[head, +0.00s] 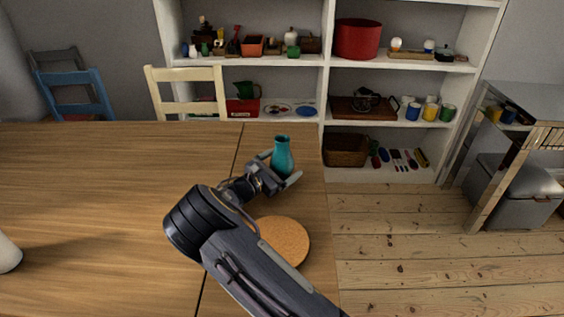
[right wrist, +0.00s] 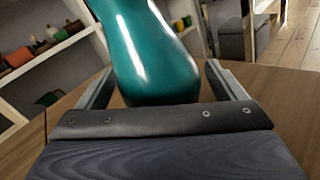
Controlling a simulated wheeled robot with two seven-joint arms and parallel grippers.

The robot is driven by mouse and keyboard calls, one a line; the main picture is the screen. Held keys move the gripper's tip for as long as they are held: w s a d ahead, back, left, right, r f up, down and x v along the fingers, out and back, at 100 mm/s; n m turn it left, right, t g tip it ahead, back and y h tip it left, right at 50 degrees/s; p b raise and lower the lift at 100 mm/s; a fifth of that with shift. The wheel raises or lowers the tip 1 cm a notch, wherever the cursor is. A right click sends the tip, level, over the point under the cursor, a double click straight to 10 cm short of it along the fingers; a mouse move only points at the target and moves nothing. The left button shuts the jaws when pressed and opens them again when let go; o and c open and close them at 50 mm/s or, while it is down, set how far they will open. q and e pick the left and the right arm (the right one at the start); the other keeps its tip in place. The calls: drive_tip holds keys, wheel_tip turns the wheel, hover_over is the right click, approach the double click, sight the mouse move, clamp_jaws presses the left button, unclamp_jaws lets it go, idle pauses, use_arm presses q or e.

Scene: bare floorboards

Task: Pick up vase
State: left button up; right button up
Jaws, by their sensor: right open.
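A teal vase (head: 282,157) stands upright on the wooden table near its far right corner. In the head view my right gripper (head: 281,170) reaches it from the front left. In the right wrist view the vase (right wrist: 155,55) fills the middle, between the two fingers of the right gripper (right wrist: 160,88). The fingers are open, one on each side of the vase, with gaps visible. The vase's top is out of the wrist view. My left gripper is not in view.
A round cork mat (head: 284,240) lies on the table (head: 90,200) beneath my right forearm. A white object (head: 8,254) stands at the left edge. Chairs (head: 188,90) stand behind the table. Shelves (head: 325,65) hold many items.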

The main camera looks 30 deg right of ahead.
drive_tip(key=c, duration=1.1)
drive_tip(key=shift+c, duration=0.7)
drive_tip(key=shift+r, duration=0.1)
